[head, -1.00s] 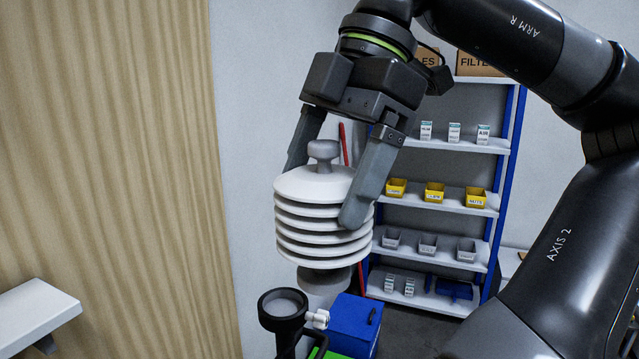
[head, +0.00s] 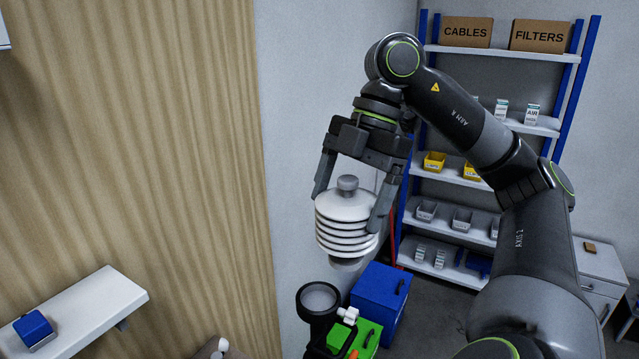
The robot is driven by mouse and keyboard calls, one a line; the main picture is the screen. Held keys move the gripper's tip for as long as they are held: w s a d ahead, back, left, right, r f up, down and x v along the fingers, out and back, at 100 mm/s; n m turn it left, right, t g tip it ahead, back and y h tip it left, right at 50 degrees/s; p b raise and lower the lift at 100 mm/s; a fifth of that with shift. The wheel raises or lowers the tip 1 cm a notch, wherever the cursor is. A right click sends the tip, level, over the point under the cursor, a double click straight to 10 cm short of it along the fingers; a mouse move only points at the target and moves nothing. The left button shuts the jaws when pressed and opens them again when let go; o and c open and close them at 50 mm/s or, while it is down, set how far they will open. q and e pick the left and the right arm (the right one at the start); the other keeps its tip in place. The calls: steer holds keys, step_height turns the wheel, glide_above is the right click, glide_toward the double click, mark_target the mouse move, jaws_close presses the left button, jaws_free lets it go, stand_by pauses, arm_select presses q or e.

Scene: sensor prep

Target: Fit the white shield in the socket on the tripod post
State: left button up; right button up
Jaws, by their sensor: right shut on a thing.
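The white shield (head: 345,222) is a stack of white round plates with a grey knob on top and a grey base below. My right gripper (head: 350,203) comes down from above with one finger on each side of the shield and is shut on it. The shield hangs about upright in the air. The dark socket (head: 319,298), a round cup with a grey inside and a white side screw, is below and a little left of the shield, apart from it. The tripod below the socket is mostly out of view. My left gripper is not in view.
A blue box (head: 380,298) and a green case (head: 367,335) stand close to the right of the socket. A wooden wall panel (head: 130,140) and a white wall shelf (head: 95,315) with a blue item are at left. A storage rack (head: 455,195) stands behind my right arm.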

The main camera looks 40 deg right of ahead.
mark_target(328, 194)
steer(key=w, duration=0.1)
steer(key=w+a+p, duration=0.1)
steer(key=w+f+n+p, duration=0.1)
steer(key=shift+a, duration=0.25)
steer(key=shift+w+a+f+p, duration=0.3)
steer(key=shift+w+f+p, duration=0.05)
steer(key=shift+w+f, duration=0.1)
step_height(328, 194, down, 5)
steer(key=b, duration=0.5)
steer(key=shift+r, duration=0.2)
step_height(328, 194, down, 3)
steer(key=shift+f+b, duration=0.1)
steer(key=shift+b, duration=0.8)
steer(key=shift+s+p, duration=0.15)
steer(key=shift+p, duration=0.25)
steer(key=shift+f+b, duration=0.4)
steer(key=shift+f, duration=0.2)
stand_by(0.5)
steer(key=o, duration=0.9)
